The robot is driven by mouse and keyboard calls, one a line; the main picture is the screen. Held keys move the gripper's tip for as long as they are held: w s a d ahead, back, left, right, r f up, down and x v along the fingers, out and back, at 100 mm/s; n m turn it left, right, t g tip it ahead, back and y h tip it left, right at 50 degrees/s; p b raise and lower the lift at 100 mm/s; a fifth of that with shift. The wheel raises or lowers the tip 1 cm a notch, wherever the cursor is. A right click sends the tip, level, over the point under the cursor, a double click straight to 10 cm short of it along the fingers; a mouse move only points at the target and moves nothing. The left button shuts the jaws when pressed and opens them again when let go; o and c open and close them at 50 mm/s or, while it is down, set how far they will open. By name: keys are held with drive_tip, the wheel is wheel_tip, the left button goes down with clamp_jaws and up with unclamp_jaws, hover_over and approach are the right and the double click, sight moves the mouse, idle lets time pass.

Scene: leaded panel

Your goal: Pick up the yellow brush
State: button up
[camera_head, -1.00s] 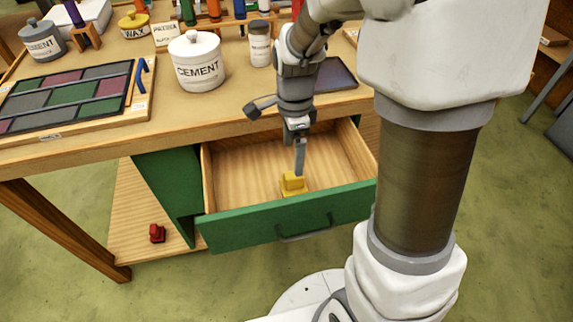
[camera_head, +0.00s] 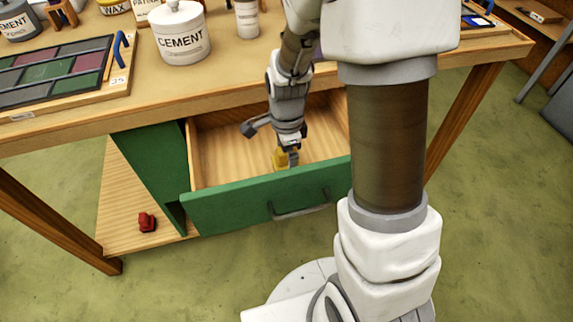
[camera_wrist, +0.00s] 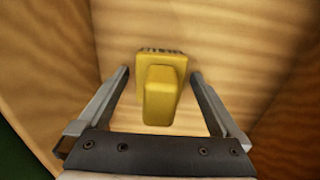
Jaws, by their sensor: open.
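The yellow brush (camera_wrist: 160,90) lies on the floor of the open drawer. In the wrist view its raised yellow handle points toward me and dark bristles show along its far edge. My gripper (camera_wrist: 160,82) is open, with one finger on each side of the brush and a gap on both sides. In the head view the gripper (camera_head: 289,163) is down inside the drawer. The brush (camera_head: 279,158) is partly hidden behind it there.
The wooden drawer with a green front (camera_head: 250,203) is pulled out; its walls stand close around my gripper. The bench top (camera_head: 225,75) is above it, with a cement jar (camera_head: 181,40) and a panel (camera_head: 60,75). A red object (camera_head: 146,222) lies on the lower shelf.

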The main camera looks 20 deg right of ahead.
drive_tip(key=shift+r, duration=0.1)
clamp_jaws()
wheel_tip(320, 180, up, 10)
drive_tip(key=p, duration=0.4)
idle(0.4)
